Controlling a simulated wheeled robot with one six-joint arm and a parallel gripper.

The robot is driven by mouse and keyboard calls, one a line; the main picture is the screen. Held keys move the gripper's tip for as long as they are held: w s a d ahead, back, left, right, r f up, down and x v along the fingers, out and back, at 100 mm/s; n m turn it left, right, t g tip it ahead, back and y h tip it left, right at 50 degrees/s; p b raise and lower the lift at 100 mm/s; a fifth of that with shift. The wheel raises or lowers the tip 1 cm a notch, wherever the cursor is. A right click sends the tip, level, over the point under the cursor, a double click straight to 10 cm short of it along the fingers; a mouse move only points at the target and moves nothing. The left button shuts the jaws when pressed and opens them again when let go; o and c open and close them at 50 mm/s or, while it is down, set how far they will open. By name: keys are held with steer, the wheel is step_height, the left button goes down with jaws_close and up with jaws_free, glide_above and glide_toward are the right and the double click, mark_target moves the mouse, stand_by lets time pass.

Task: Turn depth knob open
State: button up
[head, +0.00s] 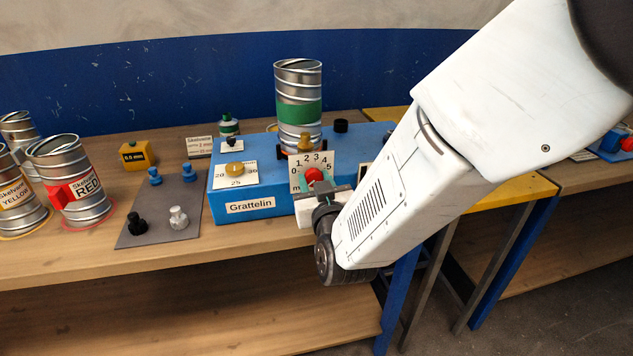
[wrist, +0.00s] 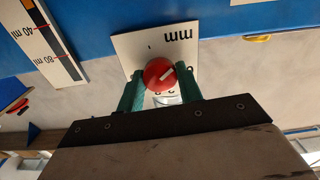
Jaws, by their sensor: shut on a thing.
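In the wrist view the red knob (wrist: 159,74) shows a white pointer line. My gripper (head: 322,190) is at the knob from the front right. In the wrist view its two green fingers (wrist: 160,92) stand on either side of the knob, shut on it. Part of the dial plate is hidden behind the fingers and the knob.
A ridged metal duct with a green band (head: 299,112) stands on the machine. A yellow knob (head: 235,169) sits on another dial to the left. A grey board with pegs (head: 160,215) and labelled ducts (head: 75,190) stand further left. My arm covers the machine's right side.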

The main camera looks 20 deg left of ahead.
steer(key=n, duration=1.1)
steer(key=shift+d+f, duration=0.1)
steer(key=shift+n, duration=0.3)
stand_by(0.3)
steer(key=o, duration=1)
steer(key=shift+d, duration=0.1)
steer(key=v, duration=0.7)
steer(key=shift+s+d, duration=0.1)
steer(key=shift+s, duration=0.2)
